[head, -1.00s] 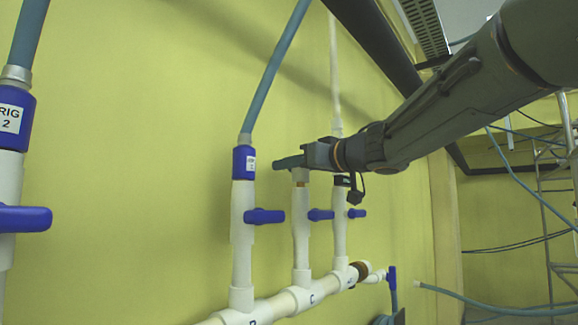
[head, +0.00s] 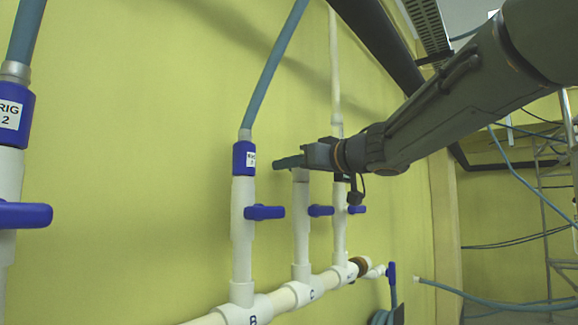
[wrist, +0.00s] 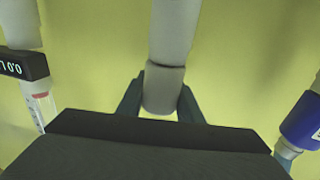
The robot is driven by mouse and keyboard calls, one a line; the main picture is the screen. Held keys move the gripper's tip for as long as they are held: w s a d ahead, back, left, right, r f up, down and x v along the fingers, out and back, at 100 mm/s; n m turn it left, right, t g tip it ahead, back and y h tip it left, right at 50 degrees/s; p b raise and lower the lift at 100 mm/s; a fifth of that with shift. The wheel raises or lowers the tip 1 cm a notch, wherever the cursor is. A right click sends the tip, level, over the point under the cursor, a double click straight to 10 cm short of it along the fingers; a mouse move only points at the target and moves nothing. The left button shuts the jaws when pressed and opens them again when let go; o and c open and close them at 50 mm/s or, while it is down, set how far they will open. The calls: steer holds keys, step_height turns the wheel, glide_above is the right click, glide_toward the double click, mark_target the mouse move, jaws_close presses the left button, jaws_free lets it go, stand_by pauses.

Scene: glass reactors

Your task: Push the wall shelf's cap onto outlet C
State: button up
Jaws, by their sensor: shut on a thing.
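Outlet C (head: 301,235) is the middle white upright pipe on the manifold in the head view, with a blue valve handle (head: 320,211). My gripper (head: 289,162) is at its top, shut on a white cap (head: 300,175). In the wrist view the cap (wrist: 163,92) sits between both fingers, in line with the white pipe of outlet C (wrist: 174,30). Their edges meet at a thin dark seam, with no wide gap. The cap looks straight on the pipe. How deep it sits is hidden.
A blue-collared hose joint (head: 244,158) stands close on the left, on outlet B. The right-hand outlet (head: 339,235) stands close behind my gripper; its dark meter (wrist: 25,66) shows in the wrist view. The yellow wall (head: 130,160) lies behind.

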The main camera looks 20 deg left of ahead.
steer(key=o, duration=1.1)
steer(key=shift+o, duration=0.2)
steer(key=b+v, duration=0.1)
steer(key=v, duration=0.6)
steer(key=shift+s+d, duration=0.25)
steer(key=shift+d, duration=0.1)
